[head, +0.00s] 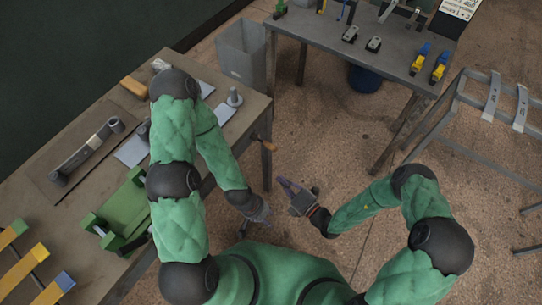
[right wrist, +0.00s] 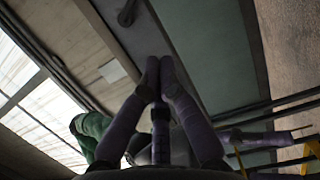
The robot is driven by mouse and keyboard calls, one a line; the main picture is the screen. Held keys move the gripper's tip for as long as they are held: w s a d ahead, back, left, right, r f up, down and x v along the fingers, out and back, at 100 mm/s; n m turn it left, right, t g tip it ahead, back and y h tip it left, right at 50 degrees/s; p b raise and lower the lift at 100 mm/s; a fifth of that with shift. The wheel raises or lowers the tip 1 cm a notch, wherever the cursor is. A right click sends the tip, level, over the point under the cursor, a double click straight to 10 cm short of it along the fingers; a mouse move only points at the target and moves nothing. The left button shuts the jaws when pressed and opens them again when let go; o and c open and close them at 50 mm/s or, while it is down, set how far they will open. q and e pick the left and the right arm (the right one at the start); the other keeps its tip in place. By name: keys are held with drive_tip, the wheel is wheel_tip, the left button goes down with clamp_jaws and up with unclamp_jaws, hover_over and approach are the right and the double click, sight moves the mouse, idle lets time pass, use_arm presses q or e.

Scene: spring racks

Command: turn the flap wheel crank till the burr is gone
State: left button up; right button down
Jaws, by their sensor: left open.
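A wooden handle (head: 264,142) sticks out past the right edge of the left bench, and it looks like the crank handle. The flap wheel is not clearly visible; my left arm covers part of that bench. I cannot make out a burr. My left gripper (head: 264,219) is open and empty, below the handle and off the bench. My right gripper (head: 284,184) is above and right of it, in free air below the handle, touching nothing. In the right wrist view its purple fingers (right wrist: 160,66) come together at the tips with nothing between them.
The left bench (head: 82,118) holds a grey bar with eyed ends (head: 88,151), a green fixture (head: 122,212) and a grey stepped part (head: 234,97). A grey bin (head: 241,52) stands behind. A second table (head: 322,27) and a metal rack (head: 451,103) stand right. Floor between is clear.

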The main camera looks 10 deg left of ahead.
sight(268, 145)
drive_tip(key=w+a+b, duration=0.4)
drive_tip(key=w+a, duration=0.3)
drive_tip(key=w, duration=0.2)
drive_tip(key=shift+w, duration=0.25)
